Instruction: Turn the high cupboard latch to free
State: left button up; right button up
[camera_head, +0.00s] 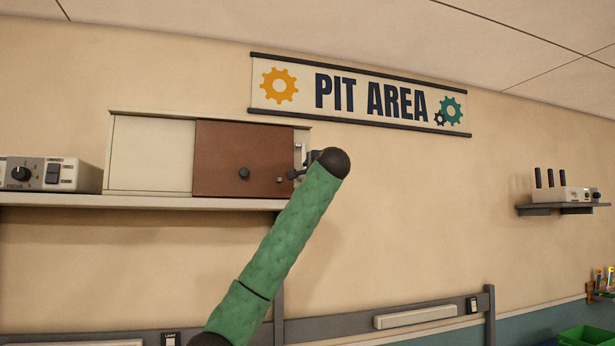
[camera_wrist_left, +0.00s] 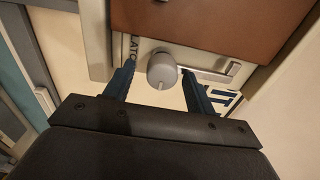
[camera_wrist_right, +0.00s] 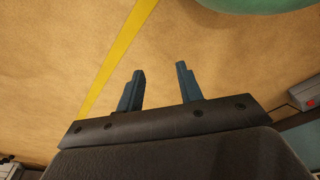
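The high cupboard (camera_head: 150,155) stands on a wall shelf, with a cream left panel and a brown door (camera_head: 225,145) at its right. At its right edge a pale latch plate (camera_head: 299,150) shows partly behind my left gripper (camera_head: 293,174). In the left wrist view the latch knob (camera_wrist_left: 162,72) is a grey round knob with a small mark on its rim, beside partly hidden lettering. The open fingers of my left gripper (camera_wrist_left: 158,68) stand on either side of the knob, with a gap to each. My right gripper (camera_wrist_right: 160,68) is open and empty.
A control box (camera_head: 50,174) stands left of the cupboard on the shelf (camera_head: 60,200). A PIT AREA sign (camera_head: 360,95) hangs above right. The wall to the right is clear up to a small shelf (camera_head: 562,209).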

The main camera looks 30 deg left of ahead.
pick_arm(q)
jog(key=shift+s, duration=0.1)
jog(key=b+v, duration=0.3)
jog(key=v, duration=0.4)
jog(key=shift+s+d+b, duration=0.15)
jog(key=shift+d+b, duration=0.15)
pick_arm(e)
notch_tip(320, 180, up, 9)
jog(key=w+a, duration=0.1)
jog(key=a, duration=0.1)
jog(key=shift+w+a+g, duration=0.15)
jog(key=shift+w+g, duration=0.15)
jog(key=shift+f, duration=0.1)
